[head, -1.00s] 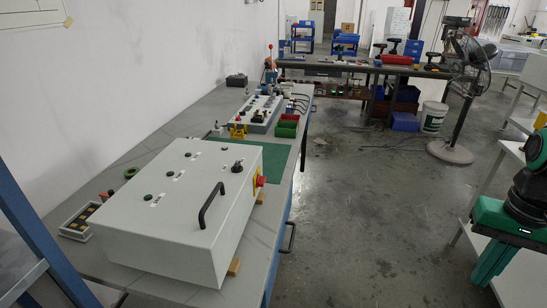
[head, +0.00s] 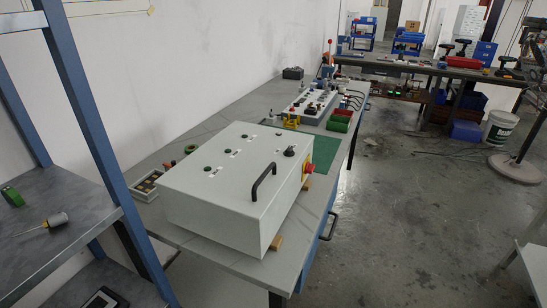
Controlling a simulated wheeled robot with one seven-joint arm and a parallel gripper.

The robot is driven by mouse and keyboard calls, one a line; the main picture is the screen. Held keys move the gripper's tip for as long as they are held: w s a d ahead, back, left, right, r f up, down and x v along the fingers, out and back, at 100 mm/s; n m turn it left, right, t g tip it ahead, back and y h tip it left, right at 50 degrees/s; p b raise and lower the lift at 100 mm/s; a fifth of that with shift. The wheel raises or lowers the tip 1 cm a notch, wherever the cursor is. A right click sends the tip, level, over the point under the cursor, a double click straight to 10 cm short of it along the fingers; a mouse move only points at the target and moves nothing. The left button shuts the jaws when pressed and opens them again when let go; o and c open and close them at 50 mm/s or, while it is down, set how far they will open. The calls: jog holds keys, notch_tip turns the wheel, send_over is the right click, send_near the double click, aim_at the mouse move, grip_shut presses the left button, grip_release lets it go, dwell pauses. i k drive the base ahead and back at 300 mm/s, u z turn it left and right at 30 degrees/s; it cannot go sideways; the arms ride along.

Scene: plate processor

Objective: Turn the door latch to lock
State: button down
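A light grey control box (head: 225,205) lies on the workbench in the head view. Its top panel carries a black bar handle (head: 263,181) at the front right, a black rotary knob (head: 289,151) near the far right corner, and several small dark buttons. A red knob on a yellow plate (head: 308,169) sits on the box's right side. I cannot tell for sure which of these is the door latch; the black rotary knob looks most like it. My gripper is not in view.
The grey workbench (head: 190,238) runs away along the white wall. A blue-framed shelf (head: 85,110) stands close at the left. A fan (head: 515,165) and white bucket (head: 499,128) stand at the right. The floor (head: 400,210) right of the bench is clear.

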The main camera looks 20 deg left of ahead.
aim_at(288, 152)
jog(key=k, duration=0.45)
jog(key=u, duration=0.75)
jog(key=i, duration=1)
jog(key=u, duration=0.4)
jog(key=k, duration=0.85)
jog(key=z, duration=0.35)
jog(key=i, duration=0.6)
